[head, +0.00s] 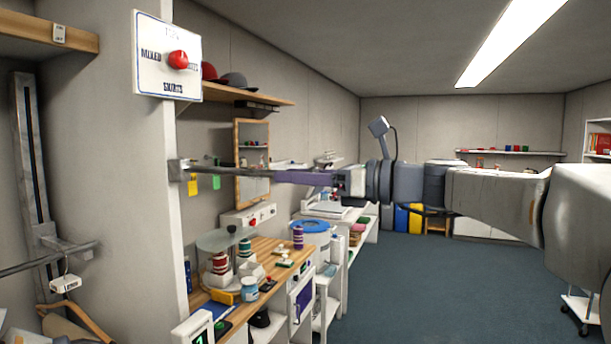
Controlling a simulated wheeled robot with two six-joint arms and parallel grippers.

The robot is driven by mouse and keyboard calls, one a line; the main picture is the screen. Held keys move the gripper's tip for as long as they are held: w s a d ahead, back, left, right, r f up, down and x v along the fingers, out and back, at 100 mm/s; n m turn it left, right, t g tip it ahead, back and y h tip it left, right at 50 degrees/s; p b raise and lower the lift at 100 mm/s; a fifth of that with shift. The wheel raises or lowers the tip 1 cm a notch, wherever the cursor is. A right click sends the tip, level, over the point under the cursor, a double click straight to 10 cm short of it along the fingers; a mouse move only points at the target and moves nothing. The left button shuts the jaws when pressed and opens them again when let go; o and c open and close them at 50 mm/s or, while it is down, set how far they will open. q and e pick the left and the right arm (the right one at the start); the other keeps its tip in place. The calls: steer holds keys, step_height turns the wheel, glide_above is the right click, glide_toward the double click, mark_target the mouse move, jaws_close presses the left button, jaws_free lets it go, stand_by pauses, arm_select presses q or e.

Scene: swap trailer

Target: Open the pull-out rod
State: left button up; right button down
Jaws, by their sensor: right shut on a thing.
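The pull-out rod (250,172) is a thin grey metal bar. It runs level to the right from a metal bracket (179,170) on the edge of the pale wall post. My right gripper (346,182) comes in from the right. It is shut on the purple grip (306,177) at the rod's right end, though its fingertips are small and partly merged with the rod in the picture. Yellow and green tags (193,187) hang near the rod's bracket end. My left gripper is not in view.
A wooden workbench (262,250) with spools, jars and small parts stands below the rod. A sign with a red button (178,60) is on the post, above the bracket. A rail with a hanger (75,320) is at the left. The blue floor (440,290) is open at the right.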

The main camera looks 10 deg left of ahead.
steer(key=shift+s+d, duration=0.15)
steer(key=shift+d, duration=0.05)
steer(key=c, duration=0.5)
jaws_free()
steer(key=b+v, duration=0.2)
steer(key=v, duration=0.8)
steer(key=shift+d+b, duration=0.25)
steer(key=shift+b, duration=0.15)
steer(key=shift+f, duration=0.1)
